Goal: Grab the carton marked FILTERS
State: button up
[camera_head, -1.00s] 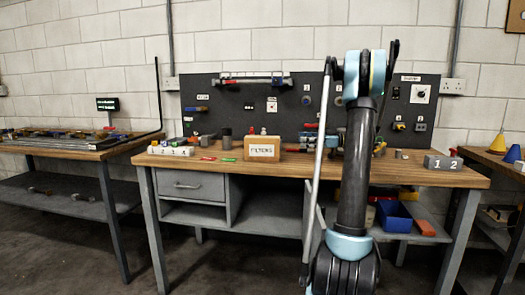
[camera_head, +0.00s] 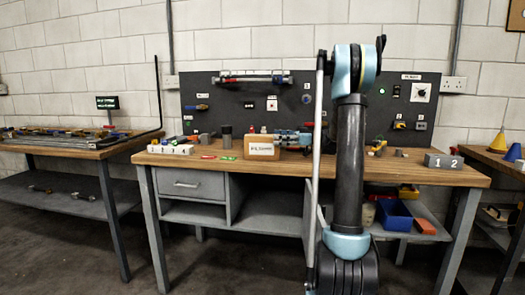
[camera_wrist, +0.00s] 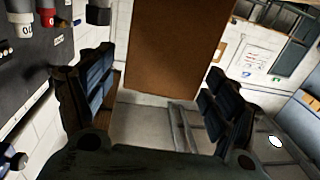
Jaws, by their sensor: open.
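The carton (camera_head: 262,148) is a brown box with a white label on its front. It stands on the wooden workbench, left of my arm; the label's lettering is blurred now. My gripper (camera_head: 294,138) is at the carton's right side, low over the bench. In the wrist view, the carton's plain brown face (camera_wrist: 172,45) fills the upper middle between the two dark fingers of my gripper (camera_wrist: 160,95). The fingers are open, one on each side of it. Whether either finger touches the carton cannot be told.
A white block numbered 1 to 4 (camera_head: 170,149) and a dark cylinder (camera_head: 227,137) stand left of the carton. Small bottles stand behind it. A grey block marked 1 and 2 (camera_head: 443,161) is at the bench's right. The dark tool board (camera_head: 215,115) rises behind. The bench front is mostly clear.

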aim_at(266, 136)
jog(key=a, duration=0.5)
jog(key=shift+w+a, duration=0.25)
jog(key=shift+a, duration=0.05)
jog(key=c, duration=1.4)
